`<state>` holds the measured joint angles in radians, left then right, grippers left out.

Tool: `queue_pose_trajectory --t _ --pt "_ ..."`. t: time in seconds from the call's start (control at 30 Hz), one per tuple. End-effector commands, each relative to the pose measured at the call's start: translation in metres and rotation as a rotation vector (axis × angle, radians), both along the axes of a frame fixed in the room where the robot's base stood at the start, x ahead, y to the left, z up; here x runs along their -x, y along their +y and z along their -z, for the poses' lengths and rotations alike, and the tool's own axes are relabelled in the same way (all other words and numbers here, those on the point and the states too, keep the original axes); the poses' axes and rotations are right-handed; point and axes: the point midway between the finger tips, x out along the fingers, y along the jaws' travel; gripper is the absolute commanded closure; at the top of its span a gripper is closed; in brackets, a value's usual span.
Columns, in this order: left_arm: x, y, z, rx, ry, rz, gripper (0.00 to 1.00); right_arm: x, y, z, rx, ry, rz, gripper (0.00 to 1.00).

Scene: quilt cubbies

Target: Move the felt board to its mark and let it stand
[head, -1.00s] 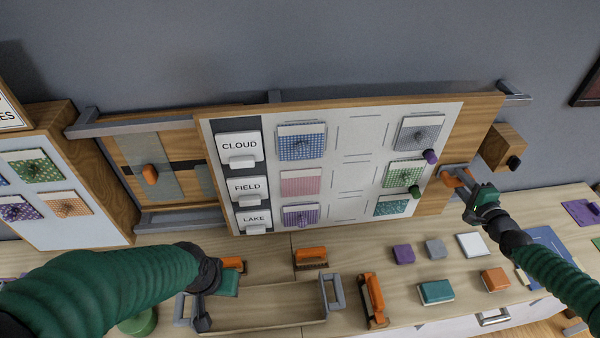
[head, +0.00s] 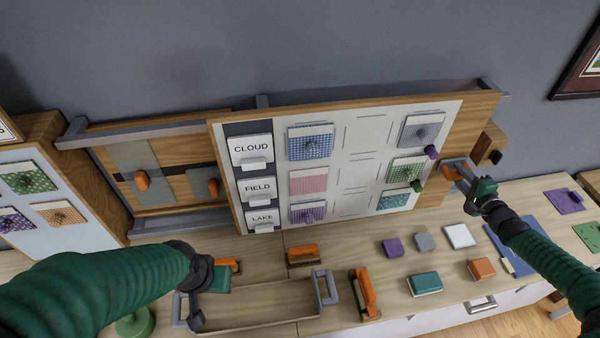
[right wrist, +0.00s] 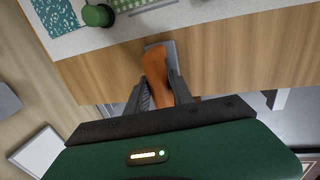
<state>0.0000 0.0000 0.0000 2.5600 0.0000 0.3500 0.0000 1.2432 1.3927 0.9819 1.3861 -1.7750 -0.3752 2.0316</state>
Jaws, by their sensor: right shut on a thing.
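The felt board (head: 350,206) is a wood-framed panel with a pale face, labels reading CLOUD, FIELD and LAKE, and patterned squares. It stands upright on grey rails against the wall. My right gripper (head: 460,172) is shut on the orange handle at the board's right edge. In the right wrist view the handle (right wrist: 157,70) sits between the fingers of the right gripper (right wrist: 158,92). My left gripper (head: 222,276) is low at the left, by the open tray; its fingers are too hidden to tell their state. I cannot make out the board's mark for certain.
Left of the board, a wooden back panel (head: 120,154) with orange knobs is exposed between the rails. A wooden block (head: 490,146) is on the wall close behind the board's right edge. An open tray (head: 255,305), orange-handled brushes and several small blocks lie on the counter below.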

Motion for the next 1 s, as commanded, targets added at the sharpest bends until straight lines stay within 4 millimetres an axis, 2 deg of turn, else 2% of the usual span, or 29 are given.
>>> queue_pose_trajectory --t 0.5,0.87,0.9,1.0 --pt "0.000 0.000 -0.003 0.000 0.000 0.000 0.64 -0.003 -0.029 0.004 0.005 0.009 0.006 1.00" --pt "0.000 0.000 -0.003 0.000 0.000 0.000 0.64 -0.005 -0.041 0.003 0.006 0.009 0.003 1.00" --pt "0.000 0.000 -0.003 0.000 0.000 0.000 0.64 -0.005 -0.041 0.003 0.006 0.009 0.003 0.70" --pt "0.000 0.000 -0.003 0.000 0.000 0.000 0.64 -0.005 -0.040 0.003 0.004 0.007 0.003 0.57"
